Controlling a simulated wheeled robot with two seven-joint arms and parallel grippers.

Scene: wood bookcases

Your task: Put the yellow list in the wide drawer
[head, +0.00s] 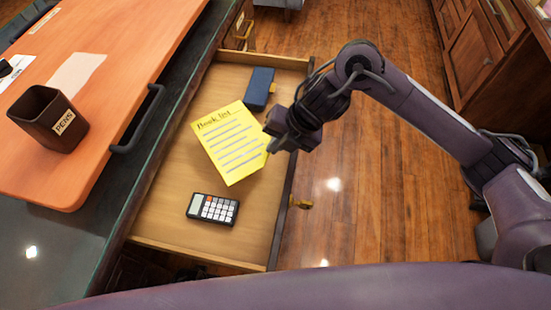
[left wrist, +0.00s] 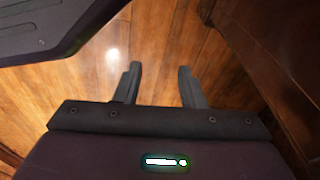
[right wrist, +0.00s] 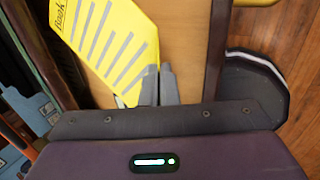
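The yellow list (head: 230,143), a sheet headed "Book list", is over the floor of the open wide drawer (head: 170,215). I cannot tell whether it rests flat or is held slightly above. My right gripper (head: 271,143) is at the list's right corner. In the right wrist view, the fingers (right wrist: 160,88) are close together at the edge of the list (right wrist: 110,45) and appear pinched on it. My left gripper is outside the head view; the left wrist view shows its fingers (left wrist: 160,85) apart and empty above the wooden floor.
A blue box-like object (head: 259,88) lies at the drawer's far end and a calculator (head: 213,209) at its near end. A pen cup (head: 48,118) and an orange tray-like board (head: 125,50) are on the desk at left. Open floor (head: 350,210) is to the right.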

